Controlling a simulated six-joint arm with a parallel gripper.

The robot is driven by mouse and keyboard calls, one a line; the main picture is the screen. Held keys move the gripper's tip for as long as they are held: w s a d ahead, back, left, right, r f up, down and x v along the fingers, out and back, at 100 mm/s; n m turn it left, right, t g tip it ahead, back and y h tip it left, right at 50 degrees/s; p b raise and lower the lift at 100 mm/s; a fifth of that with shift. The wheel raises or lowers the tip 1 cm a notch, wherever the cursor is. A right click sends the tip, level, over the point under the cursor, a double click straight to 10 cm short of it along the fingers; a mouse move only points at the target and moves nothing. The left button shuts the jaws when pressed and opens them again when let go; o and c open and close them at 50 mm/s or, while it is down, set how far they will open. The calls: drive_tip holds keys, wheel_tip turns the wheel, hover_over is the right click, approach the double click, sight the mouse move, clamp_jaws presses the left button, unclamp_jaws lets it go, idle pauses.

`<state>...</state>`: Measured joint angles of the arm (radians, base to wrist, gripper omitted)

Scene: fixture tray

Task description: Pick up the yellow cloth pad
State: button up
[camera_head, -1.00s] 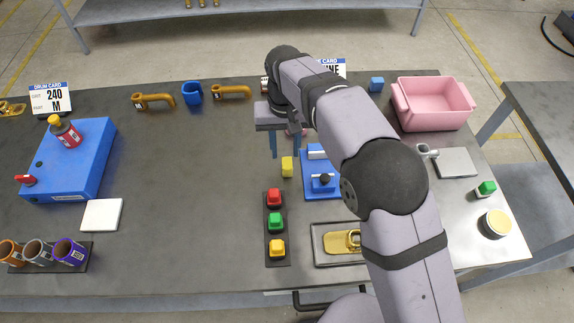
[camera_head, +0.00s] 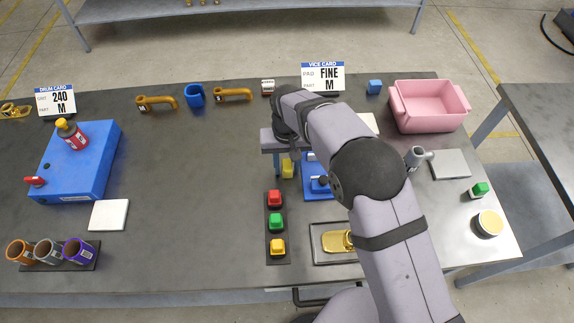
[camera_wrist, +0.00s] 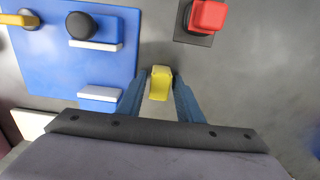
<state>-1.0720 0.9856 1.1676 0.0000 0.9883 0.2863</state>
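The yellow pad (camera_head: 287,168) is a small upright yellow block on the dark bench, just left of the blue vice base (camera_head: 312,190). In the wrist view the yellow pad (camera_wrist: 160,84) shows between the two fingertips. My gripper (camera_wrist: 160,80) is open, with a blue finger on each side of the pad and narrow gaps that look clear. In the head view my gripper (camera_head: 288,170) is low over the pad. Part of the pad is hidden there.
The blue base (camera_wrist: 70,50) and a red button (camera_wrist: 208,14) lie near the fingers. A button strip (camera_head: 277,234) and brass part tray (camera_head: 326,253) stand nearer the front. A pink bin (camera_head: 430,120) is at right. The bench left of the pad is clear.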

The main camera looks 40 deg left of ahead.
drive_tip(key=c, duration=0.8)
drive_tip(key=shift+r, duration=0.15)
